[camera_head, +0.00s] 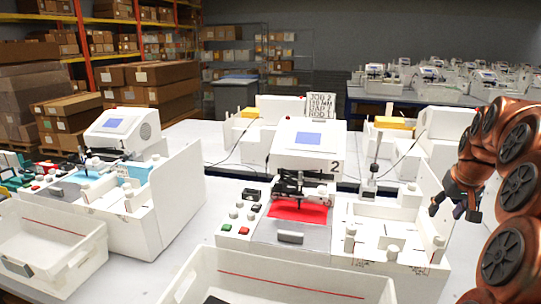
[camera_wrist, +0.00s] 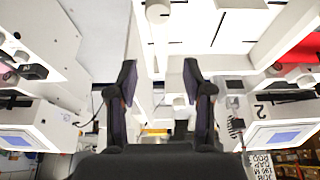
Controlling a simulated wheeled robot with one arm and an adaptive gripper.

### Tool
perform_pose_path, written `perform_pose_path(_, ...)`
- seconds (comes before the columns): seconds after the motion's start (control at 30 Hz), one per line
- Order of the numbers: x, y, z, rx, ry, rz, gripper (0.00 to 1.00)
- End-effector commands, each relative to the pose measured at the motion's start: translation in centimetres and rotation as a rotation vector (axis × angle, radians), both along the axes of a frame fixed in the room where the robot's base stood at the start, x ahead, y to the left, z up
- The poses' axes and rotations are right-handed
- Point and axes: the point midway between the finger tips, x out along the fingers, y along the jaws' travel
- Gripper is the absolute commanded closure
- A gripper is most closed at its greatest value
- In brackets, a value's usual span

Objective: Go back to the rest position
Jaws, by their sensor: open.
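My gripper (camera_head: 456,207) hangs at the right side of the head view, at the end of my copper-coloured arm. It is beside the right part of the white plotter station numbered 2 (camera_head: 309,140). In the wrist view my gripper (camera_wrist: 159,78) shows two dark fingers spread apart with nothing between them. Whether it is touching anything cannot be told from the head view, but no object is held.
Plotter 2 has a red sheet (camera_head: 298,211) under its carriage. Another plotter (camera_head: 123,130) stands at the left. White bins (camera_head: 45,245) stand at the front. A white fixture with posts (camera_head: 385,235) stands close to my gripper. Shelves with cartons are behind.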

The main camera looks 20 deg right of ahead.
Motion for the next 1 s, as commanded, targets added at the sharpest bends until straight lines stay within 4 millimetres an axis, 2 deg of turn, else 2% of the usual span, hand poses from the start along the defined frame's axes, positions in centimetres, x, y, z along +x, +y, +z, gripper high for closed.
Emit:
perform_pose_path(0.07, 0.1, 0.5, 0.0, 0.003, 0.002, 0.007, 0.49)
perform_pose_path(0.17, 0.4, 2.7, -0.3, 0.015, 0.015, 0.035, 0.49)
perform_pose_path(0.27, 0.8, 6.5, -0.7, 0.037, 0.037, 0.084, 0.49)
perform_pose_path(0.3, 0.8, 8.4, -0.9, 0.045, 0.049, 0.106, 0.49)
perform_pose_path(0.47, -0.1, 15.8, -2.2, 0.079, 0.109, 0.195, 0.49)
perform_pose_path(0.7, -3.8, 25.1, -4.3, 0.114, 0.206, 0.305, 0.49)
perform_pose_path(0.87, -7.5, 30.2, -6.0, 0.131, 0.277, 0.366, 0.49)
perform_pose_path(1.0, -11.3, 33.7, -7.5, 0.137, 0.341, 0.409, 0.49)
